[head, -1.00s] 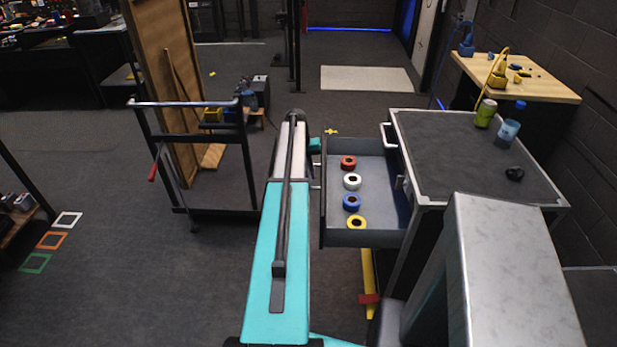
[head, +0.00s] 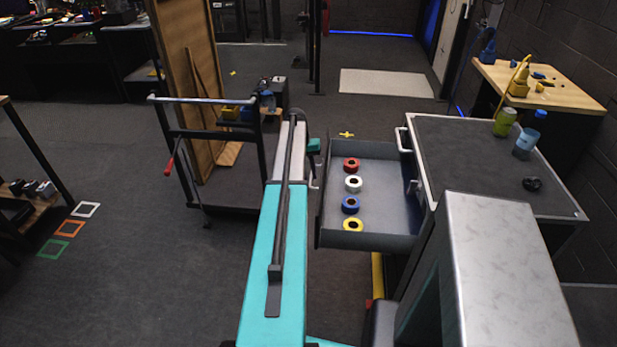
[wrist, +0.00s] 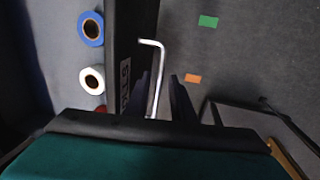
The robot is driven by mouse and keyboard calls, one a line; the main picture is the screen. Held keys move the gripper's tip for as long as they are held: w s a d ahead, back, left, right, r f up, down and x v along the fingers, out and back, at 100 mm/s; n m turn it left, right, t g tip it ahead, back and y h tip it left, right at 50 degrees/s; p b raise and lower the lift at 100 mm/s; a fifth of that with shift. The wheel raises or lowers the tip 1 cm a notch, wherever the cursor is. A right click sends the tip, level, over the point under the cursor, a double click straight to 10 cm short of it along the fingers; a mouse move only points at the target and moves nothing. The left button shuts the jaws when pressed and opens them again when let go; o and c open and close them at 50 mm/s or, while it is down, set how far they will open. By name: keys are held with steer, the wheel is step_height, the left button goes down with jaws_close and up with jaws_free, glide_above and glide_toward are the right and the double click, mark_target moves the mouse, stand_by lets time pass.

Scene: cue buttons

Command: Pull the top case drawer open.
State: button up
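The top case drawer (head: 365,241) is pulled well out from the left side of the dark case (head: 480,150). In the wrist view, the drawer's front panel (wrist: 124,45) carries a silver bar handle (wrist: 158,75). My gripper (wrist: 163,95) has one dark finger on each side of that handle. The finger on the drawer side is close to or touching the bar, and a gap shows on the other side. In the head view, my arm hides most of the gripper and its fingertips cannot be made out.
Red, white, blue and yellow rolls (head: 353,184) lie in the drawer. A green can (head: 504,122), a blue-capped bottle (head: 527,143) and a small black object (head: 532,184) stand on the case. A cart (head: 215,150) stands left of my arm. The floor at left is mostly clear.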

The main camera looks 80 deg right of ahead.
steer(key=shift+o, duration=0.3)
steer(key=shift+w+r, duration=0.1)
step_height(320, 180, up, 13)
steer(key=w+b, duration=0.2)
steer(key=b, duration=0.1)
steer(key=shift+w+r, duration=0.2)
steer(key=shift+w, duration=0.1)
steer(key=shift+a, duration=0.1)
stand_by(0.5)
